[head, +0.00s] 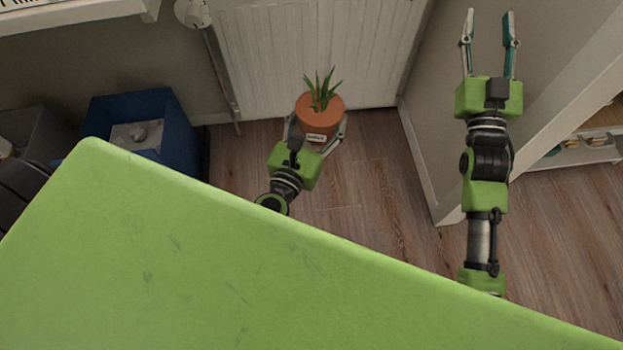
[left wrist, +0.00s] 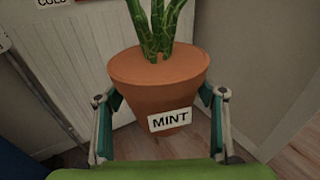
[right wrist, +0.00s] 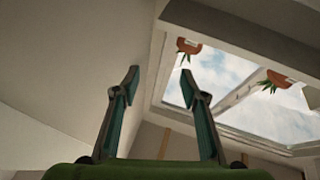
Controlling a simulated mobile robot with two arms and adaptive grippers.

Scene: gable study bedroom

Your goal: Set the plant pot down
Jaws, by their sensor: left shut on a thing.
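The plant pot (head: 320,114) is terracotta with a spiky green plant and a white label. In the left wrist view the pot (left wrist: 160,85) stands upright and its label reads MINT. My left gripper (head: 317,130) is shut on the pot, with one finger on each side. The pot is in front of the white panel, above the wooden floor; its underside is hidden. My right gripper (head: 489,42) is open and empty at the upper right. Its fingers also show apart in the right wrist view (right wrist: 163,85).
My green body top fills the lower part of the head view. A blue bin (head: 178,137) stands at the left. A white ribbed panel (head: 310,50) is behind the pot. Wooden floor (head: 370,195) shows right of the left arm. A skylight (right wrist: 230,80) with two potted plants shows in the right wrist view.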

